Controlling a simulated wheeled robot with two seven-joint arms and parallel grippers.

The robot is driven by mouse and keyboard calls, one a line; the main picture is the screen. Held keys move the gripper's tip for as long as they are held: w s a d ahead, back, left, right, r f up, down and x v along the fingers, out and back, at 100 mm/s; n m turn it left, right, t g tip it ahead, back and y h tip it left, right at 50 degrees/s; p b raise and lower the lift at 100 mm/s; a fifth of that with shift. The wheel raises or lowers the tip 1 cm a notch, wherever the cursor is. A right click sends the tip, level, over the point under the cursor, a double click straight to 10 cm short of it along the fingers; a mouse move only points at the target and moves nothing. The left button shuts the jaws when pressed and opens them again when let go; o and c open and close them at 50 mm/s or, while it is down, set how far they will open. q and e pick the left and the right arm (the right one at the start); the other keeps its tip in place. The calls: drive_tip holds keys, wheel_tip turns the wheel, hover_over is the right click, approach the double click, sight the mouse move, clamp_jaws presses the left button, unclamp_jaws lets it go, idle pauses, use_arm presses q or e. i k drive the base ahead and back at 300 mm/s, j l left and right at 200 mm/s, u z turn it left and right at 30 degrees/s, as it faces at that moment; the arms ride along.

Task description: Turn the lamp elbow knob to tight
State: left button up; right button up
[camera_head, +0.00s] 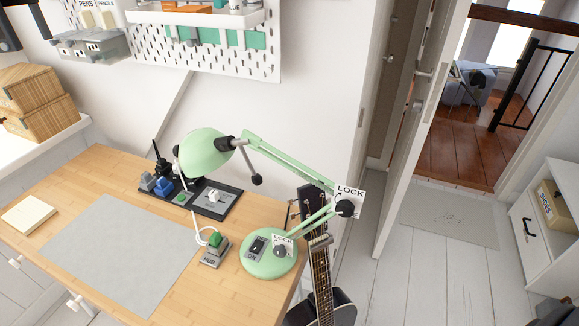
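A pale green desk lamp stands at the right end of the wooden desk. Its round base (270,266) is on the desk top, and its shade (205,153) hangs over the desk to the left. The black elbow knob (345,208) is at the right, where the upper and lower lamp arms meet. A white LOCK label (350,192) is just above it. I cannot tell how far the knob is turned. A second LOCK label (283,241) and a dark knob (281,251) are on the base. Neither gripper is in view.
A guitar (321,275) leans beside the desk's right end, just below the elbow knob. A hub (214,249), a dark tray (216,203) and a grey mat (120,255) are on the desk. A pegboard shelf (250,62) hangs behind. A doorway opens at the right.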

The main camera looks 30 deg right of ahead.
sight(345, 207)
drive_tip(key=z, duration=0.35)
drive_tip(key=l+z, duration=0.15)
drive_tip(key=z, duration=0.6)
drive_tip(key=i, duration=0.05)
